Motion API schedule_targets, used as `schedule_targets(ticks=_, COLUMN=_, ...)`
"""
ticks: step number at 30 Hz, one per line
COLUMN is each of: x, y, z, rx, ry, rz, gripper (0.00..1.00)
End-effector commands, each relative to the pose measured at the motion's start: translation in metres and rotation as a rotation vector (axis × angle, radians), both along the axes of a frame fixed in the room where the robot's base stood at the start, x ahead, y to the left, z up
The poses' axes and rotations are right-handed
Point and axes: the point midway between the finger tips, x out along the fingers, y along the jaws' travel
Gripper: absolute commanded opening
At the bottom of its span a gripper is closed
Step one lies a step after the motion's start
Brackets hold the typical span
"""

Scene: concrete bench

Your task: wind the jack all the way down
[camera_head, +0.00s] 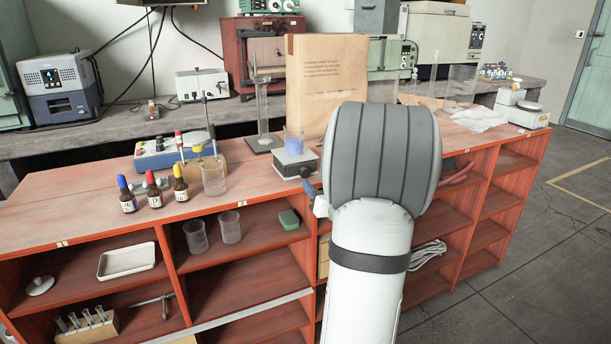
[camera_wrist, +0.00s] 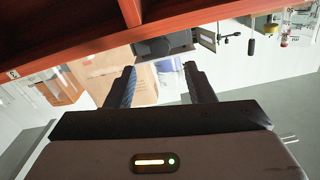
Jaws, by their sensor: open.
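The jack (camera_head: 296,162) is a small dark stand with a light top plate near the bench's front edge. A clear beaker with blue liquid (camera_head: 294,143) stands on it. In the wrist view, which is upside down, the jack (camera_wrist: 165,45) shows as a dark block beyond the fingertips, with part of the beaker (camera_wrist: 170,65) below it. My gripper (camera_wrist: 160,70) is open, its two blue-padded fingers apart with nothing between them. The jack lies ahead of the gap, and I see no contact. My arm hides most of the gripper in the head view.
A large paper bag (camera_head: 325,85) stands behind the jack. A retort stand (camera_head: 262,120) and a wooden block with a beaker (camera_head: 214,178) are to its left. Small dropper bottles (camera_head: 154,190) line the front left. The bench has open shelves (camera_head: 240,271) below.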

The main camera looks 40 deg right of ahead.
Motion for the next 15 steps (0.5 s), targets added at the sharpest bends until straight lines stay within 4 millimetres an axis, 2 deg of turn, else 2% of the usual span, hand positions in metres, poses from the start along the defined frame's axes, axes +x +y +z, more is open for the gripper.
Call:
schedule_targets(ticks=9, x=0.049, y=-0.011, z=-0.001, rx=0.000, ry=0.002, rz=0.000, gripper=0.49)
schedule_targets(ticks=15, x=0.063, y=-0.014, z=-0.001, rx=0.001, ry=0.003, rz=0.000, gripper=0.49)
